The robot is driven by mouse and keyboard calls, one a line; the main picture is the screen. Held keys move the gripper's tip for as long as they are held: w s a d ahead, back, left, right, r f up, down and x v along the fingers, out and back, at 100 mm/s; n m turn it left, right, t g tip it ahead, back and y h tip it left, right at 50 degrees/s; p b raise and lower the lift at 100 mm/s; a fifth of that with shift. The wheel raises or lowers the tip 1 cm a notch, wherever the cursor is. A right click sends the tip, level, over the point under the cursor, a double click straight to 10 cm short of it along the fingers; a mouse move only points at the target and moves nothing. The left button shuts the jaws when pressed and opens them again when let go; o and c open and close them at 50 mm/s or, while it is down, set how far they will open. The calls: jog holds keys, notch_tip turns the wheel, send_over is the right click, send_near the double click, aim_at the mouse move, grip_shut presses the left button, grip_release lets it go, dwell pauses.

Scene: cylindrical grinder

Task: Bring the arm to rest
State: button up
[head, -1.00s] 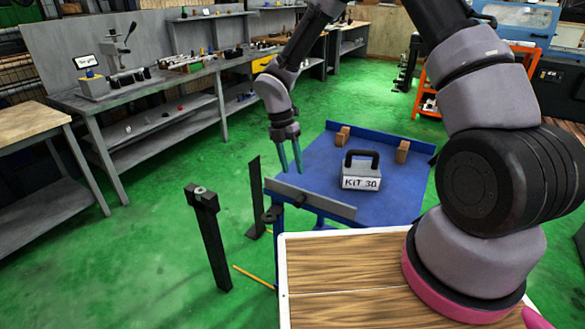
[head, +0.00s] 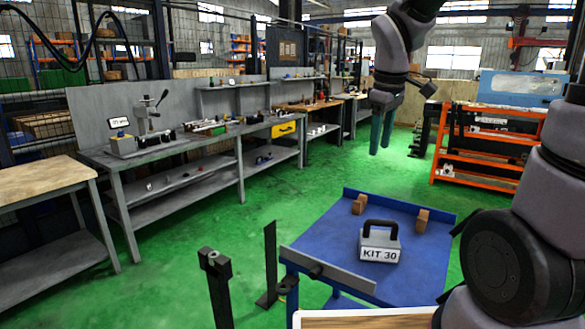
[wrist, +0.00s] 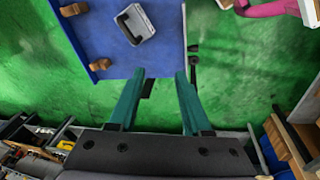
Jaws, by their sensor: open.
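My gripper (head: 381,133) hangs in the air in the head view, fingers pointing down, above and behind the blue table. Its two teal fingers are apart with nothing between them. In the wrist view my gripper (wrist: 160,90) shows the same open fingers over the green floor, beside the blue table's edge.
Brown blocks (head: 358,204) stand at the table's far side. A grey workbench (head: 190,143) with tools runs along the left. An orange shelf rack (head: 480,160) stands at the back right. Black posts (head: 216,285) rise left of the table. Green floor between is clear.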

jog(key=s+d+r+m+t+y, duration=0.2)
jog(key=s+d+r+m+t, duration=0.2)
jog(key=s+r+m, duration=0.5)
jog(key=shift+s+d+m+t, duration=0.35)
jog(key=shift+s+m, duration=0.7)
jog(key=shift+m, duration=0.75)
